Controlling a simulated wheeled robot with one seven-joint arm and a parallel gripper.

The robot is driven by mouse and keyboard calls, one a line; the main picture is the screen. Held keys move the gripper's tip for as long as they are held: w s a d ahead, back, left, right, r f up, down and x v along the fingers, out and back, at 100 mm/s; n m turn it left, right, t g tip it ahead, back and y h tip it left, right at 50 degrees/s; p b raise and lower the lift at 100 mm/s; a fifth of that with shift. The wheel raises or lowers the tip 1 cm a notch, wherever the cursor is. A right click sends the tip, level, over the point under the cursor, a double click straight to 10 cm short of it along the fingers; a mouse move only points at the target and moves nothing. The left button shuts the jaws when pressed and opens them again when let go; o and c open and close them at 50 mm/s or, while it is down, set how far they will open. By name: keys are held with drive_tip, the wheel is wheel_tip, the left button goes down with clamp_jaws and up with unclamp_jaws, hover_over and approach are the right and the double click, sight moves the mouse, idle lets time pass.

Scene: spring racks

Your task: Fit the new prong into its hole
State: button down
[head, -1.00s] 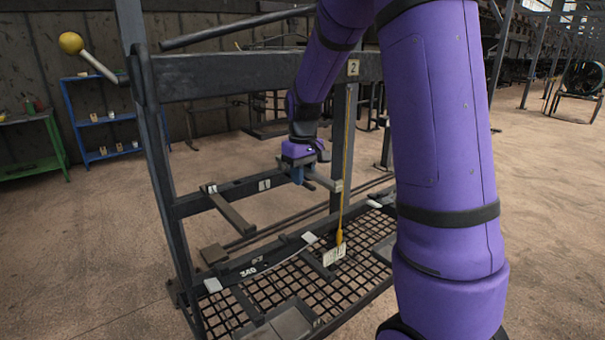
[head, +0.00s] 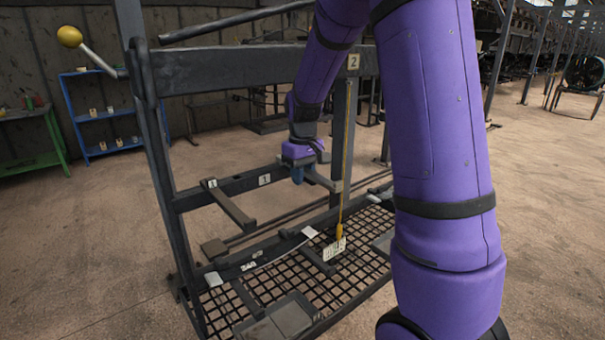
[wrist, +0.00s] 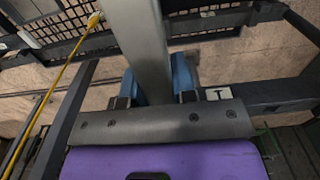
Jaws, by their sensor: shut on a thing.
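My gripper (head: 297,176) is by the horizontal rail (head: 237,183) marked 1, at its right part. In the wrist view, blue fingers (wrist: 158,85) are shut on a grey flat bar, the new prong (wrist: 145,40), which runs away toward the top. The prong (head: 324,181) shows only partly in the head view, beside the rack post. The hole itself is hidden behind my gripper, so I cannot tell whether the prong's end is in it. Another prong (head: 232,208) sticks out from the rail at left.
A yellow cord (head: 346,150) with a tag (head: 333,250) hangs close to the right of my gripper. The upper beam (head: 250,72) crosses above. A mesh shelf (head: 330,290) lies below. A lever with a yellow ball (head: 70,37) juts out left.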

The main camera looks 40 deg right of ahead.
drive_tip(key=shift+f, duration=0.3)
drive_tip(key=c, duration=0.8)
unclamp_jaws()
drive_tip(key=shift+c, duration=0.2)
wheel_tip(320, 180, up, 11)
drive_tip(key=shift+f, duration=0.1)
drive_tip(key=shift+s+a+r, duration=0.15)
drive_tip(key=shift+s+r, duration=0.05)
drive_tip(key=shift+s, duration=0.05)
drive_tip(key=s+a+r+t, duration=0.1)
drive_tip(key=s+a, duration=0.3)
drive_tip(key=s, duration=0.4)
drive_tip(key=s+a+r+t, duration=0.2)
drive_tip(key=s+a, duration=0.2)
drive_tip(key=s, duration=0.5)
drive_tip(key=s+a+r+t, duration=0.2)
drive_tip(key=s+a, duration=0.2)
drive_tip(key=s, duration=0.4)
drive_tip(key=shift+s+a, duration=0.3)
drive_tip(key=shift+a, duration=0.1)
